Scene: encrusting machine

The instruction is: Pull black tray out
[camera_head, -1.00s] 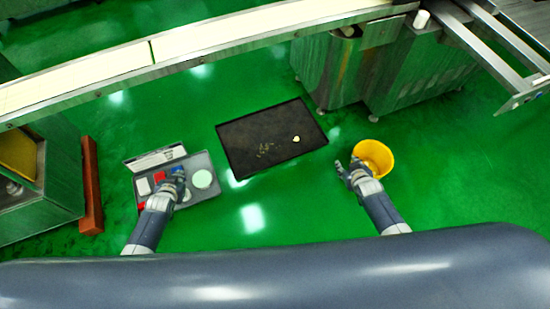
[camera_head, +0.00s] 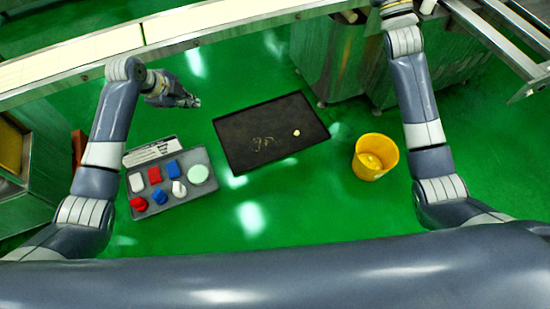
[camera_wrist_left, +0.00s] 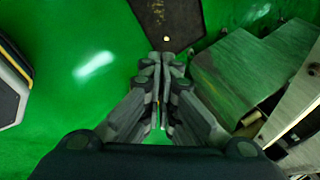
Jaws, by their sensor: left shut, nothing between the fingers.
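The black tray (camera_head: 235,128) lies flat on the green floor in the middle of the head view, with small pale crumbs and a light piece on it. My left gripper (camera_head: 197,102) is shut and empty, just left of the tray's far-left corner and apart from it in the head view. In the left wrist view, the closed fingers (camera_wrist_left: 165,60) point toward the tray (camera_wrist_left: 187,22), which shows at the top. The height between fingers and tray is hard to judge. My right arm reaches up to the top edge of the head view, and its gripper is out of frame.
A grey case (camera_head: 208,192) with colored items lies at the left. A yellow bucket (camera_head: 364,172) stands right of the tray. A conveyor (camera_head: 165,55) crosses the top, and a metal machine (camera_head: 425,65) stands behind the tray. The floor before the tray is clear.

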